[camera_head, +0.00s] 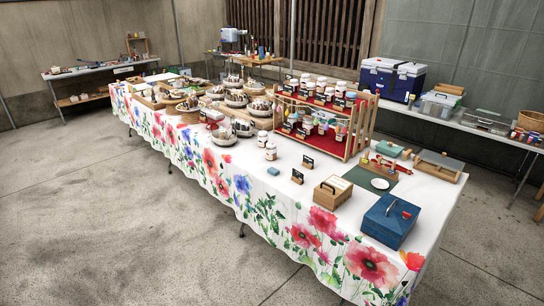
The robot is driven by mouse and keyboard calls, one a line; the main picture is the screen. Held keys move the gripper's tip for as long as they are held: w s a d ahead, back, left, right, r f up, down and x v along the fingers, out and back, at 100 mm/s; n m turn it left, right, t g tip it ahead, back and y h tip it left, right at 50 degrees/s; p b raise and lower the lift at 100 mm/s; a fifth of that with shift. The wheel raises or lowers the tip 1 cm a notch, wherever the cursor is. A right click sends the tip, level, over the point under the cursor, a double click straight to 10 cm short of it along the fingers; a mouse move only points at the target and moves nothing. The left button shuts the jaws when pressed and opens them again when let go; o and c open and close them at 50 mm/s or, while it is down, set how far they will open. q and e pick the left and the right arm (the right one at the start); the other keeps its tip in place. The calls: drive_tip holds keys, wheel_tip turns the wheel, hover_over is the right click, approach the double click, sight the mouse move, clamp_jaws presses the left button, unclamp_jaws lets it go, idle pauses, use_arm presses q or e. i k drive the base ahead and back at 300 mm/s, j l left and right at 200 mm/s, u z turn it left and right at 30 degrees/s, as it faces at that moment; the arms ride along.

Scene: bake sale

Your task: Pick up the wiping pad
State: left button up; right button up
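A small light-blue block (273,171) lies on the table near its front edge, left of the small black signs. It may be the wiping pad, but it is too small to tell for sure. A flat teal item (389,149) lies at the back right of the table; I cannot tell what it is. Neither of my grippers shows in the head view.
A long table with a floral cloth (240,205) crosses the view. Jars (271,152), a wooden display rack (350,143), a wooden box (333,193) and a blue box (389,221) stand on it. The concrete floor (110,210) in front is clear.

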sight(272, 171)
drive_tip(key=i+j, duration=0.25)
drive_tip(key=i, duration=0.35)
drive_tip(key=i+j+z, duration=0.15)
drive_tip(key=i, duration=0.4)
drive_tip(key=i+j, duration=0.4)
drive_tip(key=i, duration=0.2)
drive_tip(key=i+j+z, duration=0.15)
drive_tip(key=i+j, duration=0.15)
drive_tip(key=i, duration=0.25)
drive_tip(key=i+j, duration=0.4)
drive_tip(key=i, duration=0.15)
drive_tip(key=l+z, duration=0.05)
